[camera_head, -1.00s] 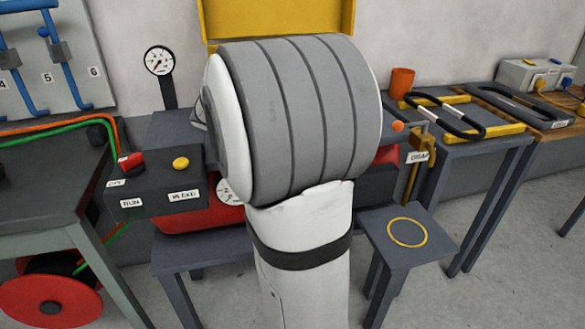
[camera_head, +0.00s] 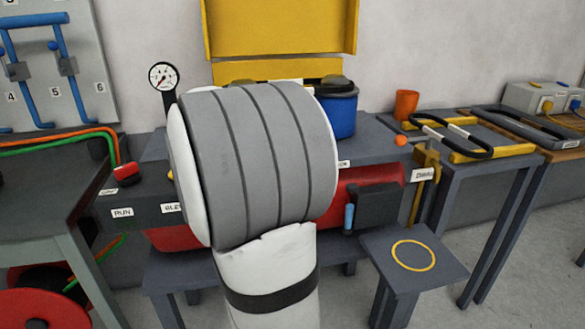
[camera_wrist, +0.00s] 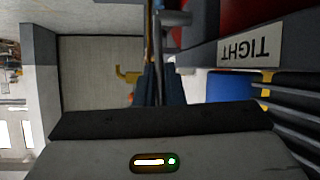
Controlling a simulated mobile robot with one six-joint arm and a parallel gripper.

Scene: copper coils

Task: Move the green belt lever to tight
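I cannot make out a green belt lever in either view; my arm covers the middle of the machine in the head view. A TIGHT label (camera_wrist: 250,52) shows upside down on a dark grey bar at the upper right of the wrist view. A grey rod end (camera_wrist: 172,18) is left of it. The dark body of my gripper (camera_wrist: 160,123) fills the lower wrist view, with a lit indicator strip on its housing. In the head view my gripper is hidden behind my thick grey-and-white arm.
The red machine (camera_head: 368,176) has a blue-handled lever (camera_head: 349,217) at its right. A blue pot (camera_head: 338,112) stands behind. A control box with a red button (camera_head: 126,170) is at left. A small table with a yellow ring (camera_head: 413,255) stands at front right.

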